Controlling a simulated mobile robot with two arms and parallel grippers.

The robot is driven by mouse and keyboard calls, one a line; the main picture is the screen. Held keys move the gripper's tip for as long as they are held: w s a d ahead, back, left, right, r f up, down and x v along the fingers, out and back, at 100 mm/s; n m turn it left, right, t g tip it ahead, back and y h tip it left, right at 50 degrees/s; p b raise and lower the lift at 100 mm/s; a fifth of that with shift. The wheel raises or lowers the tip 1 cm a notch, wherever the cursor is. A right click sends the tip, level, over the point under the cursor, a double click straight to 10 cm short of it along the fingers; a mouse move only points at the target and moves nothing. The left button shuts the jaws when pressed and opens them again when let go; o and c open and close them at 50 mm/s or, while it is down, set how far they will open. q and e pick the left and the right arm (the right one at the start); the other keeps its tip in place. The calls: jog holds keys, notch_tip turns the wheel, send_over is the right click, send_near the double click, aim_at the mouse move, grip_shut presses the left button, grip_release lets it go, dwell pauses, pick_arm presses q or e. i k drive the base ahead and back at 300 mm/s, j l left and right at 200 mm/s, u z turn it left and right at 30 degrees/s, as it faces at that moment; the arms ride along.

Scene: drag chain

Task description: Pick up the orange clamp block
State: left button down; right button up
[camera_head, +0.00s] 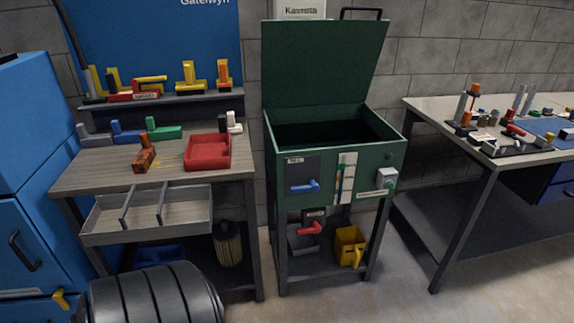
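An orange clamp block (145,154), brownish-orange with a raised upright part, stands on the left workbench top (85,174). It is left of a red open tray (209,151) and apart from it. A green block (164,132) and a blue block (127,133) lie behind it. Neither of my grippers shows in the head view.
An open drawer (104,240) with dividers juts out below the bench top. A black ribbed drum-like thing (155,297) stands in front. A green cabinet (334,139) with its lid raised is to the right. A blue cabinet (31,150) flanks the bench's left.

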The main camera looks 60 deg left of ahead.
aim_at(141, 164)
jog(key=u, duration=2.7)
jog(key=z, duration=0.3)
jog(key=j+z, duration=0.35)
jog(key=i+j+z, duration=0.1)
jog(key=z, duration=0.25)
jog(key=j+z, duration=0.35)
